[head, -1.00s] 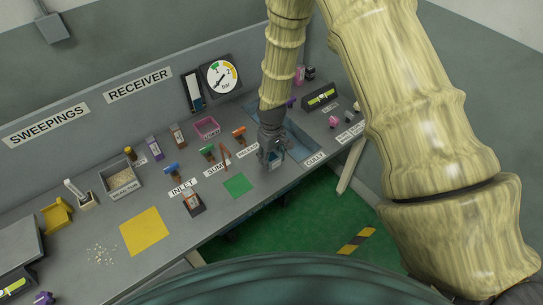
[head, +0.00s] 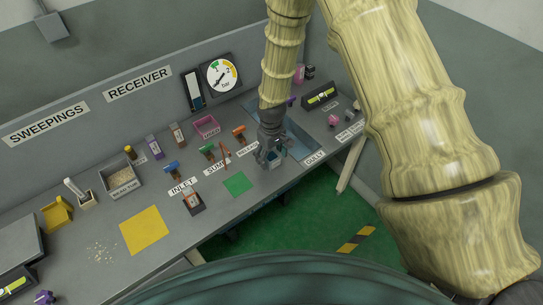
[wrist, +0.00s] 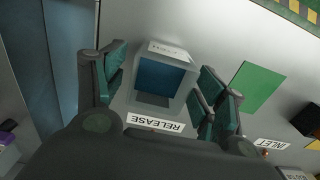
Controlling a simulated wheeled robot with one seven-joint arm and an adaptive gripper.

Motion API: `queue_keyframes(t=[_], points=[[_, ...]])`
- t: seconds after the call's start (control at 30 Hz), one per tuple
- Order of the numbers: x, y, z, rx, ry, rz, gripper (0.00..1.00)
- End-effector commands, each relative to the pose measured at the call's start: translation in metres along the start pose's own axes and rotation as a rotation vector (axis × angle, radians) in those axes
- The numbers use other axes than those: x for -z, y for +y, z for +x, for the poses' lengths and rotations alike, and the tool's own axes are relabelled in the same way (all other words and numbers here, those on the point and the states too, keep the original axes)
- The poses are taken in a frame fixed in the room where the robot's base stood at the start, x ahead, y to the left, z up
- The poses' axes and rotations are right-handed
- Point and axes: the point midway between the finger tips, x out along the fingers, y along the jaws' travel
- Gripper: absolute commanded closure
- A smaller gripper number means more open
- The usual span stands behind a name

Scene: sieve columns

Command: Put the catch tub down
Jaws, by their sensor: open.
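The catch tub (wrist: 162,76) is a grey, square, open-topped box with a blue inside, seen in the wrist view. It is upright on the grey bench top beside the RELEASE label (wrist: 155,122). My gripper (wrist: 163,92) is open around it, one teal-padded finger on each side, with a visible gap at the fingers. In the head view my gripper (head: 271,154) is low over the front of the bench, and it mostly hides the tub.
A blue sunken gully (head: 300,143) lies just right of my gripper. A green square (head: 237,184) and a yellow square (head: 147,230) mark the bench to the left. Several coloured valve handles stand behind. The bench's front edge is close.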

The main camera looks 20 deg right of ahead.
Motion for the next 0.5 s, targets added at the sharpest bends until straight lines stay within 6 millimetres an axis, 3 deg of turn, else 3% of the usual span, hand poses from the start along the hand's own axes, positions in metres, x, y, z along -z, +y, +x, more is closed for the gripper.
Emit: queue_keyframes(t=[0.5], points=[[0.001,0.000,-0.064,-0.001,0.002,0.001,0.29]])
